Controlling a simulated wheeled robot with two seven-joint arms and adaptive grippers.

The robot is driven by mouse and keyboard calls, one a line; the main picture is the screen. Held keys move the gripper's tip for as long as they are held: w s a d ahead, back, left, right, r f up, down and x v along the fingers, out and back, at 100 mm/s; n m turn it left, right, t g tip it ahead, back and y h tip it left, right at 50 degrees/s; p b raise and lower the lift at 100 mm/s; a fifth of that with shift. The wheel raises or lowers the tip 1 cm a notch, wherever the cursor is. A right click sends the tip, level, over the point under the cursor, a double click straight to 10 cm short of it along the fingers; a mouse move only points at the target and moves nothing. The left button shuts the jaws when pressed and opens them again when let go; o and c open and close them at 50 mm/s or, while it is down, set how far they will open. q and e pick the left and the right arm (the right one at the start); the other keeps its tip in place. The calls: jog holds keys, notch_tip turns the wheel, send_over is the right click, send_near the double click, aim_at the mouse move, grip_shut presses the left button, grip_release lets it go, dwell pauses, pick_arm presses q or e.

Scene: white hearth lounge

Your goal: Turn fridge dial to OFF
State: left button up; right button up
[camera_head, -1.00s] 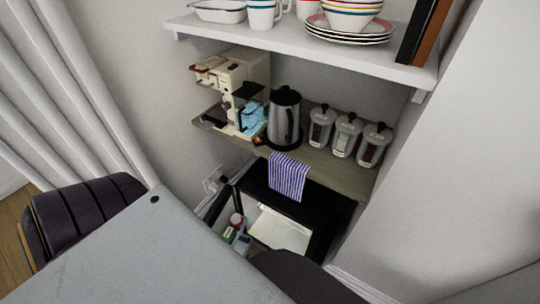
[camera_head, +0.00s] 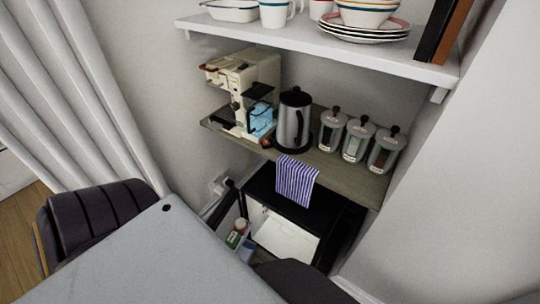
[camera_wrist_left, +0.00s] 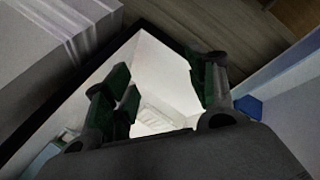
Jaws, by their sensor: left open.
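The small black fridge (camera_head: 322,211) stands under the counter in the head view, its door open to the left and its pale interior (camera_head: 285,238) showing. The fridge dial cannot be made out in either view. A cartons-and-bottles door rack (camera_head: 238,236) shows on the open door. My left gripper (camera_wrist_left: 165,95) is open and empty in the left wrist view, with the bright fridge interior (camera_wrist_left: 165,75) behind its fingers; I cannot tell how far apart they are. Neither gripper shows in the head view.
A striped towel (camera_head: 297,180) hangs over the fridge's top front. The counter (camera_head: 345,180) holds a kettle (camera_head: 294,122), a coffee machine (camera_head: 243,92) and several canisters (camera_head: 356,140).

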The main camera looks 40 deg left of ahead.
pick_arm(q)
jog(key=w+a+m+t+y+b, duration=0.1)
jog(key=a+m+y+b, duration=0.65)
jog(key=a+m, duration=0.55)
jog(key=w+r+m+t+y+b, duration=0.1)
jog(key=w+r+m+t+b, duration=0.2)
jog(key=r, duration=0.5)
jog(key=w+d+r+m+t+y+b, duration=0.1)
jog(key=w+r+m+t+b, duration=0.3)
jog(key=r+m+b, duration=0.4)
jog(key=shift+w+d+m+t+y, duration=0.2)
jog(key=shift+m+t+y, duration=0.2)
jog(key=shift+t+y, duration=0.3)
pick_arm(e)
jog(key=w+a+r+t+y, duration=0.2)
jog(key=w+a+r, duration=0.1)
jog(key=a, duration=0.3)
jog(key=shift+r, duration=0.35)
